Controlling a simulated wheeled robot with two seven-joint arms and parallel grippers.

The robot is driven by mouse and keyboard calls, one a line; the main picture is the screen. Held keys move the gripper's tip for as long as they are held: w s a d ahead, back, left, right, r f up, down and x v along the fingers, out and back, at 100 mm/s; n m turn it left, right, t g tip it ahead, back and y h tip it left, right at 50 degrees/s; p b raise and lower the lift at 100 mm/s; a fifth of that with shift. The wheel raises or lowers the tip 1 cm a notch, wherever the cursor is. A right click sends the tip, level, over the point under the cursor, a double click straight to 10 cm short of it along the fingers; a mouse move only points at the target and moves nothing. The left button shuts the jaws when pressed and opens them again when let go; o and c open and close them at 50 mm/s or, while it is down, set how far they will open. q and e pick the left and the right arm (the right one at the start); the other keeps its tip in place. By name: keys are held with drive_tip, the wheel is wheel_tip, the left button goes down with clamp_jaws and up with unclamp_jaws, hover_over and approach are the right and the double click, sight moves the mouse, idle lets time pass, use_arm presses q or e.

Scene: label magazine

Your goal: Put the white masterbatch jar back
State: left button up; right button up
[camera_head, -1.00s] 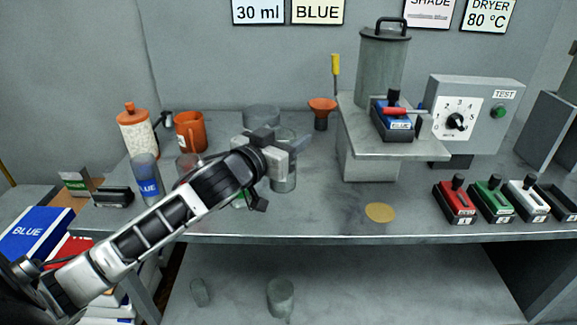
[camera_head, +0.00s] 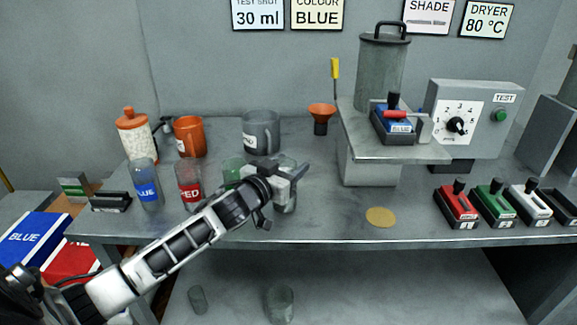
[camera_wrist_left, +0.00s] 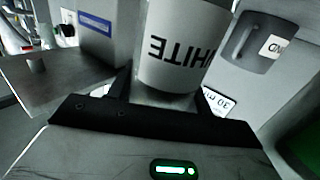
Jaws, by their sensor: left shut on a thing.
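The white masterbatch jar, a clear cup labelled WHITE (camera_wrist_left: 180,50), stands large between my left gripper's fingers in the left wrist view. In the head view my left gripper (camera_head: 290,178) is shut on it and hides much of it; its lower part (camera_head: 287,208) shows below the fingers. The jar is upright at the right end of the jar row. I cannot tell whether its base touches the bench. The blue jar (camera_head: 147,188), red jar (camera_head: 189,190) and partly hidden green jar (camera_head: 234,168) stand to its left. My right gripper is not in view.
A grey mug (camera_head: 262,134) and an orange mug (camera_head: 190,138) stand behind the jars. The metal stand (camera_head: 370,172) with the hopper is to the right. A tan disc (camera_head: 381,217) lies near the bench's front edge. The bench between jar and disc is clear.

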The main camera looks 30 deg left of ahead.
use_arm(q)
drive_tip(key=shift+f, duration=0.1)
drive_tip(key=o, duration=1.4)
drive_tip(key=shift+c, duration=0.2)
drive_tip(key=s, duration=1.2)
drive_tip(key=s+d+f+m+g+h, duration=0.1)
drive_tip(key=s+d+f+g, duration=0.2)
drive_tip(key=s+d+f, duration=0.4)
drive_tip(key=s+d+f+g+h, duration=0.1)
drive_tip(key=s+d+f+g, duration=0.2)
drive_tip(key=s+d+f, duration=0.4)
drive_tip(key=d+f, duration=0.4)
drive_tip(key=d, duration=0.1)
drive_tip(key=shift+s+d+m+g+h, duration=0.35)
drive_tip(key=shift+m+g+h, duration=0.05)
drive_tip(key=shift+r, duration=0.1)
